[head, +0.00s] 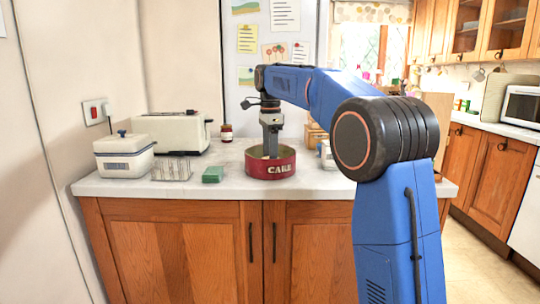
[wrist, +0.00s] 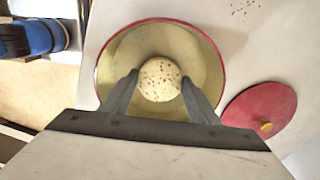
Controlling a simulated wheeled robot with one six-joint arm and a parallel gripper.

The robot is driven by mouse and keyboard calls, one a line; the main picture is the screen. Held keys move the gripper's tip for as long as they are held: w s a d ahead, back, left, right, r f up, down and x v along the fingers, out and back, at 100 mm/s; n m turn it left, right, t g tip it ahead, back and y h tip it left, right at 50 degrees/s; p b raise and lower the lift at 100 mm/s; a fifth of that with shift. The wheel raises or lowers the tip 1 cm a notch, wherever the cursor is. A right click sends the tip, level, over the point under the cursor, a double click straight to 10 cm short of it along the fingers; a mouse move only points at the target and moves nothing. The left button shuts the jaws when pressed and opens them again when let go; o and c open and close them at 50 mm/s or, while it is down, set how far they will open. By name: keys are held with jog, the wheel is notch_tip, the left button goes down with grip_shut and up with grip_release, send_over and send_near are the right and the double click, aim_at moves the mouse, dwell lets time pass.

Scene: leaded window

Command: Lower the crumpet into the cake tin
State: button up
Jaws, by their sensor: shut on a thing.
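The crumpet (wrist: 160,78) is a round, pale disc with brown specks. My gripper (wrist: 160,88) is shut on it, one finger at each side. The cake tin (head: 271,170) is round and red with the word CAKE on its front, and stands on the counter. In the wrist view its gold inside and red rim (wrist: 98,72) surround the crumpet. In the head view my gripper (head: 270,156) points down into the tin's mouth, and the tin wall hides the crumpet. I cannot tell whether the crumpet touches the tin's floor.
A red lid with a gold knob (wrist: 258,108) lies beside the tin. On the counter (head: 225,188) stand a cream toaster (head: 170,133), a cream box with a lid (head: 124,157), a wire rack (head: 171,170), a green block (head: 213,174) and a small jar (head: 226,134).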

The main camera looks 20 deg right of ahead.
jog(key=shift+f, duration=0.8)
dwell(0.5)
jog(key=o, duration=1.1)
jog(key=shift+o, duration=0.2)
